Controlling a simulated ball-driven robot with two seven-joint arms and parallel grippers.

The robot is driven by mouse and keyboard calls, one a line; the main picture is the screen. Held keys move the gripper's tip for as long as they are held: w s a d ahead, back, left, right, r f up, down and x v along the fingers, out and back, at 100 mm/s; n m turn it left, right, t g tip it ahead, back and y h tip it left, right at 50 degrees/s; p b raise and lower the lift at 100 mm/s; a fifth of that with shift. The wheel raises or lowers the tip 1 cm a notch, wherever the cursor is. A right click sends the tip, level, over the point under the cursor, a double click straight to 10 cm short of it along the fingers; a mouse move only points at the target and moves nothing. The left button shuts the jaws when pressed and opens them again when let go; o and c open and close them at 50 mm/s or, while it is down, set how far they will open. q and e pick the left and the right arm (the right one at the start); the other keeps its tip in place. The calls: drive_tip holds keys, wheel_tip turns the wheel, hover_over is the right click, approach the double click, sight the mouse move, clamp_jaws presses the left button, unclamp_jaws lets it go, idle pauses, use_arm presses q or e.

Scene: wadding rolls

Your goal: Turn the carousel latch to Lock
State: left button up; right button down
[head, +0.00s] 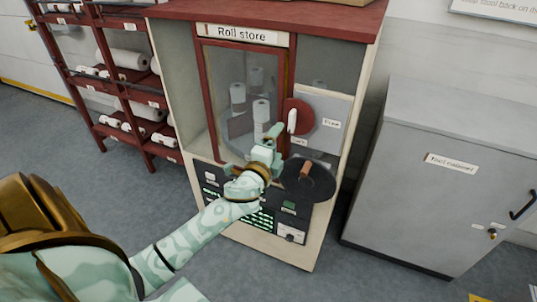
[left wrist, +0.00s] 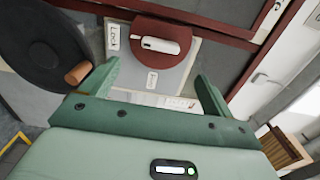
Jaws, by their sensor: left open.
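The carousel latch is a red disc (head: 305,116) with a white handle (head: 292,121) on the Roll store front. The handle stands upright in the head view. In the left wrist view the handle (left wrist: 160,45) lies in line with the Lock label (left wrist: 113,37); I cannot tell which end is its pointer. The Free label (head: 331,124) is right of the disc in the head view. My left gripper (head: 268,143) is open and empty, just left of and below the latch. In the left wrist view its fingers (left wrist: 156,73) are apart, with the latch beyond them, untouched.
A black wheel (head: 318,184) with a wooden knob (head: 304,170) sits just below the latch. White rolls (head: 238,93) stand behind the window. A tool cabinet (head: 455,190) is on the right, and a red rack (head: 110,80) with rolls on the left.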

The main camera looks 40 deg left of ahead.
use_arm(q)
drive_tip(key=v, duration=0.5)
drive_tip(key=shift+s+d, duration=0.1)
drive_tip(key=shift+s, duration=0.2)
